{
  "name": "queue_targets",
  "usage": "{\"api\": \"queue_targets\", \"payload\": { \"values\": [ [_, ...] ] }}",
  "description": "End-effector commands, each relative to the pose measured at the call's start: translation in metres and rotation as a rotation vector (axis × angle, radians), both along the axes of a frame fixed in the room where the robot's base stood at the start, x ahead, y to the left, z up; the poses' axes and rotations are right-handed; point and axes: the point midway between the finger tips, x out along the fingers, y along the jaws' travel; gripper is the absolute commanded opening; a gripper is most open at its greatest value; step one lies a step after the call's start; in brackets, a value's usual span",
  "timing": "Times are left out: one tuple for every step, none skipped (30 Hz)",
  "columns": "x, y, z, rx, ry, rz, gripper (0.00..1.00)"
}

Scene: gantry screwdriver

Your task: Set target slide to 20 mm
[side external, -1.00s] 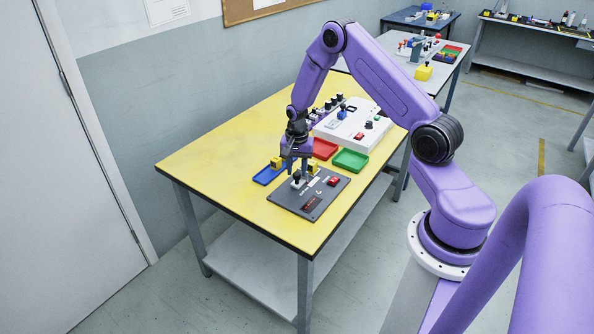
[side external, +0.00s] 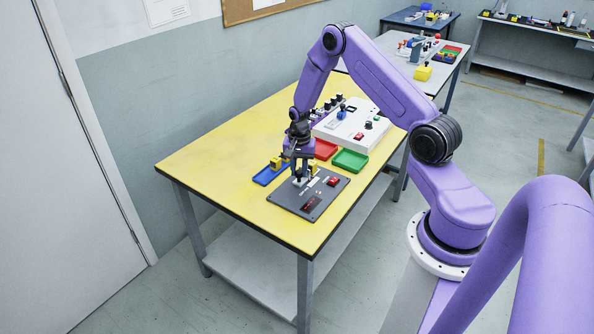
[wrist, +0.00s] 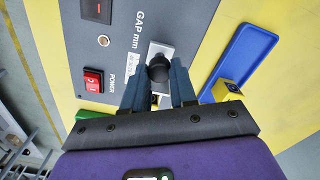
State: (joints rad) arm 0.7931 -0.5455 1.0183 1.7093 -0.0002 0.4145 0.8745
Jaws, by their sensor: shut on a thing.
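A dark grey panel (side external: 320,198) lies on the yellow table; its face reads "GAP mm" and "POWER" in the wrist view (wrist: 185,22). The slide has a black knob (wrist: 158,70) on a light plate (wrist: 160,50) beside the "GAP mm" label. My gripper (wrist: 160,88) has its two fingers on either side of the knob and is shut on it; it also shows at the panel's far side in the side view (side external: 299,176). A small dark display (wrist: 97,10) is cut by the picture's top edge; its reading is not legible.
A red power switch (wrist: 92,82) is on the panel. A blue tray (side external: 266,177) with a yellow block (side external: 276,163) lies left of the panel. Red (side external: 325,149) and green (side external: 350,160) trays and a white console (side external: 350,125) stand behind. The table's front left is clear.

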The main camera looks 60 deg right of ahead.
Motion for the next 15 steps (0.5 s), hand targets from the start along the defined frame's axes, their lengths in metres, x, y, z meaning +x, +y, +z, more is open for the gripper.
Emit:
{"api": "queue_targets", "payload": {
  "values": [
    [0.0003,-0.0043,0.0004,0.000,-0.001,-0.002,0.00],
    [0.0004,-0.0055,0.0004,0.000,-0.001,-0.002,0.00],
    [0.0004,-0.0063,0.0004,0.000,-0.001,-0.002,0.00],
    [0.0004,-0.0065,0.0004,0.000,-0.001,-0.001,0.00],
    [0.0004,-0.0065,0.0005,0.000,-0.001,-0.001,0.00],
    [0.0003,-0.0064,0.0005,0.000,-0.001,-0.001,0.00],
    [0.0003,-0.0064,0.0005,0.000,-0.001,-0.001,0.00],
    [0.0003,-0.0064,0.0005,0.000,-0.001,-0.001,0.00],
    [0.0003,-0.0064,0.0005,0.000,-0.001,-0.001,0.00],
    [0.0003,-0.0064,0.0005,0.000,-0.001,-0.001,0.00],
    [0.0003,-0.0064,0.0006,0.000,-0.001,-0.001,0.33],
    [0.0003,-0.0064,0.0006,0.000,-0.001,-0.001,0.38],
    [0.0003,-0.0063,0.0005,0.000,-0.001,-0.001,0.38],
    [0.0003,-0.0063,0.0005,0.000,-0.001,-0.001,0.38],
    [0.0002,-0.0064,0.0005,0.000,-0.001,-0.001,0.38]
  ]
}}
